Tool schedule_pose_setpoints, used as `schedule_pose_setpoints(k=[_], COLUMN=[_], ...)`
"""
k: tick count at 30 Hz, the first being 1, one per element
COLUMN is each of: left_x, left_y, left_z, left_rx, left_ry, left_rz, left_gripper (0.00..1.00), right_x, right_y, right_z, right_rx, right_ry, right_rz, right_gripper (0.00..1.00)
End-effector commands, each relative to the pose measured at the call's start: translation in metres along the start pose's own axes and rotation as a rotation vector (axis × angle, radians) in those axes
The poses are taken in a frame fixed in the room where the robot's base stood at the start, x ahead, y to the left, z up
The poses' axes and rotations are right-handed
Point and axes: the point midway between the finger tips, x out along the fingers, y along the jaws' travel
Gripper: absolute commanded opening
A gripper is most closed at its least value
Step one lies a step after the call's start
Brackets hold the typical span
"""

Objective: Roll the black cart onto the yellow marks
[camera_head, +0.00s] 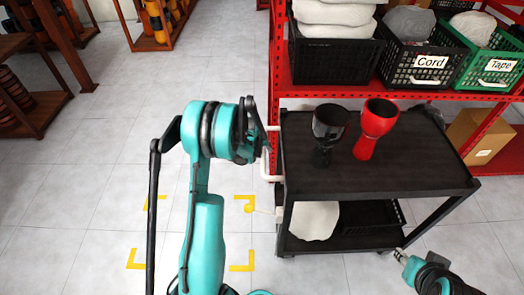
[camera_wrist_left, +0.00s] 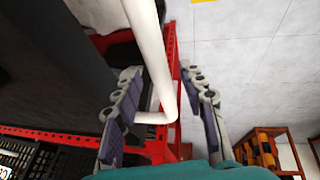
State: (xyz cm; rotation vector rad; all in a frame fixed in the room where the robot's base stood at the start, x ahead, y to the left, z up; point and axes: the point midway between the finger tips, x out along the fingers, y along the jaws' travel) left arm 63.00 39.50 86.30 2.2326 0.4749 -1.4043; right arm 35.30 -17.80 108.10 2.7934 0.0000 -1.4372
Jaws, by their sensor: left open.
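The black cart (camera_head: 400,170) stands right of centre, with a flat top and a lower shelf. A white handle (camera_head: 272,165) is on its left side. The yellow marks (camera_head: 243,262) are corner pieces on the floor to the cart's left, partly hidden by my left arm. My left gripper (camera_head: 266,150) is at the handle, mostly hidden behind its wrist. In the left wrist view, the white handle (camera_wrist_left: 150,50) runs between the open fingers (camera_wrist_left: 160,80); I cannot tell if they touch it. My right gripper (camera_head: 401,256) seems to show at the lower right, its fingers unclear.
A black drum (camera_head: 328,128) and a red drum (camera_head: 375,125) stand on the cart top. A white sack (camera_head: 313,220) is on the lower shelf. A red rack (camera_head: 410,98) with crates is close behind the cart. Wooden racks stand at the left. The floor around the marks is clear.

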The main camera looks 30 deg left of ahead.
Motion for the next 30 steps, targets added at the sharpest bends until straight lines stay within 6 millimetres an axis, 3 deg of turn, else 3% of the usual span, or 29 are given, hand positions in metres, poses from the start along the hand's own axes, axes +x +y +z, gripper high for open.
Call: schedule_pose_setpoints(k=[8, 13, 23, 30], left_x=[0.002, 0.002, 0.001, -0.003], left_y=[0.0, 0.0, -0.004, -0.031], left_z=[0.0, 0.0, 0.0, -0.002], left_rx=[0.0, 0.001, 0.0, -0.003], left_ry=[0.0, 0.0, 0.0, 0.001], left_rz=[0.0, 0.0, 0.0, -0.006], left_gripper=[0.41, 0.0, 0.0, 0.0], right_x=[0.0, 0.0, 0.001, 0.006], right_y=[0.0, 0.0, 0.0, 0.0], right_z=[0.0, 0.0, 0.001, 0.004], right_rx=[0.0, 0.0, 0.0, 0.0], right_ry=[0.0, 0.0, 0.0, 0.0], right_rz=[0.0, 0.0, 0.0, 0.0], right_gripper=[0.38, 0.38, 0.38, 0.38])
